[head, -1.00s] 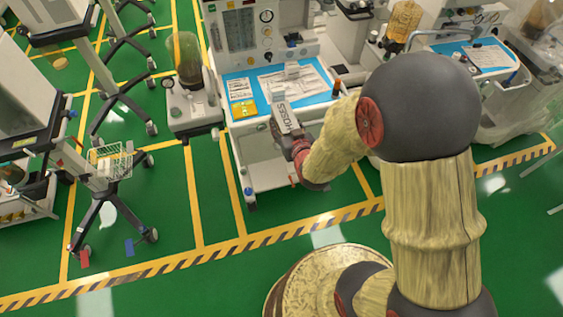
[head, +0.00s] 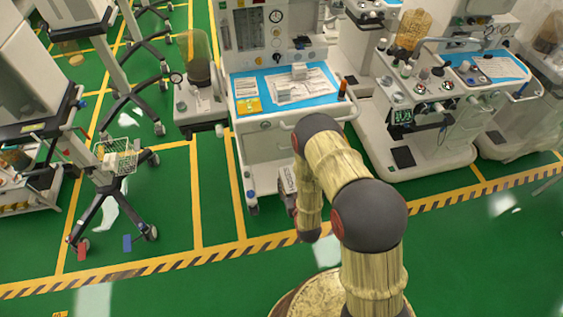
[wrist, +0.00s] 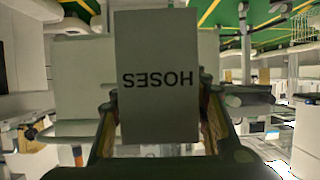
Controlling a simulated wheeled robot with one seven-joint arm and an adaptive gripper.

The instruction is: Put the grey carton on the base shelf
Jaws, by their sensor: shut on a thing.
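The grey carton, marked HOSES, shows large in the wrist view (wrist: 157,55), its lettering upside down there. My gripper (wrist: 158,125) is shut on it, one finger on each side. In the head view only part of the carton (head: 287,181) shows, beside my arm and low at the front of the blue-topped cart. My gripper (head: 291,203) is mostly hidden behind my arm there. The cart's pale base shelf (head: 264,179) lies low under the drawer front, left of the carton. My arm hides its right part. I cannot tell whether the carton touches the shelf.
The cart's blue top (head: 322,99) holds papers, a yellow card (head: 248,105) and a small pale box (head: 299,70). A wheeled stand with a wire basket (head: 118,157) is at left. Another machine (head: 430,140) stands at right.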

